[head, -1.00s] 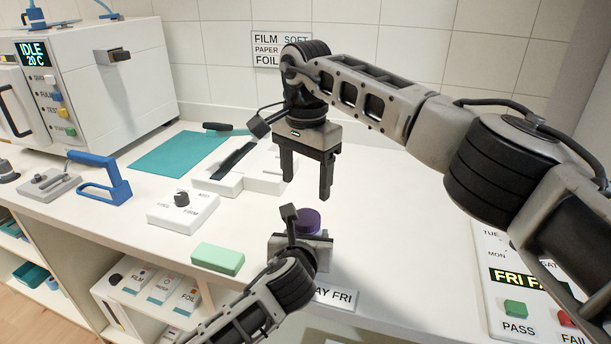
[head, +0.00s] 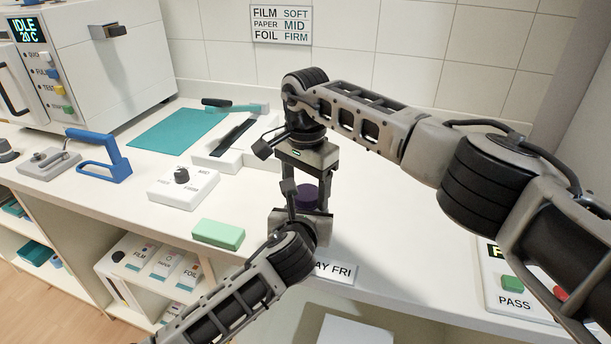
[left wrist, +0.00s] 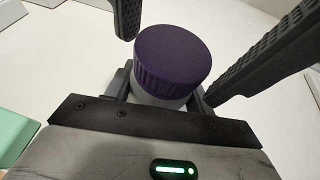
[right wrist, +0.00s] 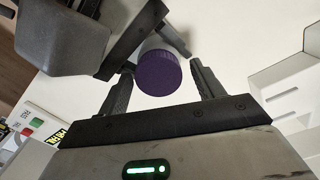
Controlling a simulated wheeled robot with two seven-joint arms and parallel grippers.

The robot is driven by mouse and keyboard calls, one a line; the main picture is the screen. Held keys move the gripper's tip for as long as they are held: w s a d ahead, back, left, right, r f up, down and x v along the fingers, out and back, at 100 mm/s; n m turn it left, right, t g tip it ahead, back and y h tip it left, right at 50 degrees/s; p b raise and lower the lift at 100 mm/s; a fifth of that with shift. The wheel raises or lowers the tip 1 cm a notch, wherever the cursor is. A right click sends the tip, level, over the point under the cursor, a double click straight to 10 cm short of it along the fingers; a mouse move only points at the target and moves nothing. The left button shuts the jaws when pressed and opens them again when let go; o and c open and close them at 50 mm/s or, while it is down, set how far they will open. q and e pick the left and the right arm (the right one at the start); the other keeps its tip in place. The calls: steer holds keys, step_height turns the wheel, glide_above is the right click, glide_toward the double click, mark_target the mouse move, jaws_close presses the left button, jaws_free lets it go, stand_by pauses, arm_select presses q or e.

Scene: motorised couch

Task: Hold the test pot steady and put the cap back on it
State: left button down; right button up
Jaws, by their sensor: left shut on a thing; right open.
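The purple ribbed cap (head: 307,196) sits on top of the white test pot, of which a little shows under the cap in the left wrist view (left wrist: 152,99). My left gripper (head: 302,215) is shut on the pot's body below the cap and holds it upright near the counter's front edge. My right gripper (head: 306,203) points down from above, open, with one finger on each side of the cap. In the right wrist view the cap (right wrist: 158,74) lies between the open fingertips, with a visible gap at each side. Most of the pot is hidden by my left gripper.
A green block (head: 218,234) lies left of the pot, and a white dial box (head: 184,187) behind it. A white sealer-like device (head: 230,155) and a teal mat (head: 178,131) lie farther back. A sign plate (head: 334,271) is at the front edge.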

steer(key=shift+c, duration=0.4)
steer(key=c, duration=0.9)
steer(key=m, duration=0.6)
steer(key=shift+c, duration=0.2)
steer(key=o, duration=1.1)
steer(key=shift+s+a, duration=0.1)
steer(key=shift+s, duration=0.05)
steer(key=shift+r, duration=0.1)
